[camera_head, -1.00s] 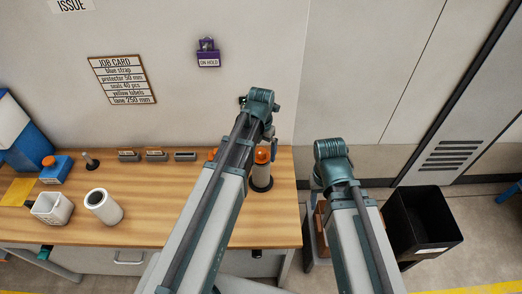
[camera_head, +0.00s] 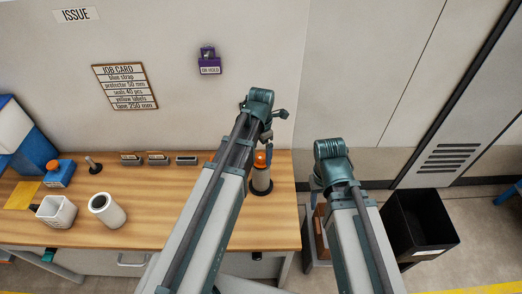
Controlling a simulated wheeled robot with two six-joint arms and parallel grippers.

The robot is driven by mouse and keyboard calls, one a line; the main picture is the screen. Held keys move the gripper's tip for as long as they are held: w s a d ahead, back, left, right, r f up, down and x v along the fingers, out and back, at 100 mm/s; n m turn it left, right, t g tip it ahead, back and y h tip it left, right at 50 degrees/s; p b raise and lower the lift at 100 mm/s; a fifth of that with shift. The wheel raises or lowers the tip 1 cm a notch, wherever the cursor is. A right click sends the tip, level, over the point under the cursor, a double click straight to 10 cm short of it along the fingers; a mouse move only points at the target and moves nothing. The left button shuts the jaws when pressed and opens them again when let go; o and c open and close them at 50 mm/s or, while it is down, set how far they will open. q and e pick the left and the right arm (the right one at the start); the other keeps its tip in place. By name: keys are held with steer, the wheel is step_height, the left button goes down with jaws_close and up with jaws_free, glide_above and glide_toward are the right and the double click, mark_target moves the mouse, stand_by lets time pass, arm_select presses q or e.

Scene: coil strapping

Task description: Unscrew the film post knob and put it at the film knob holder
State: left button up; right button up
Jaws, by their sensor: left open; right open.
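An orange knob (camera_head: 260,158) sits on top of an upright pale roll on a post (camera_head: 261,180) with a black base, at the right end of the workbench. My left gripper (camera_head: 276,118) is open and empty, above and close to the knob; its fingers are partly hidden by the wrist. My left arm hides part of the bench left of the post. My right gripper (camera_head: 316,180) is open beyond the right end of the bench, mostly hidden behind its own arm. I cannot tell which fixture is the film knob holder.
The workbench (camera_head: 150,210) carries several small labelled holders (camera_head: 157,158), a short post (camera_head: 93,163), a blue block with an orange top (camera_head: 60,173), a white basket (camera_head: 56,211) and a white roll (camera_head: 107,209). A black bin (camera_head: 422,222) stands at right.

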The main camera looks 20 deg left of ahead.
mark_target(261, 156)
arm_select(q)
steer(key=m, duration=0.4)
steer(key=shift+m, duration=0.4)
steer(key=m, duration=1.1)
steer(key=shift+m, duration=0.3)
step_height(261, 156, down, 4)
steer(key=b, duration=0.3)
steer(key=shift+r+b, duration=0.2)
steer(key=shift+b, duration=0.1)
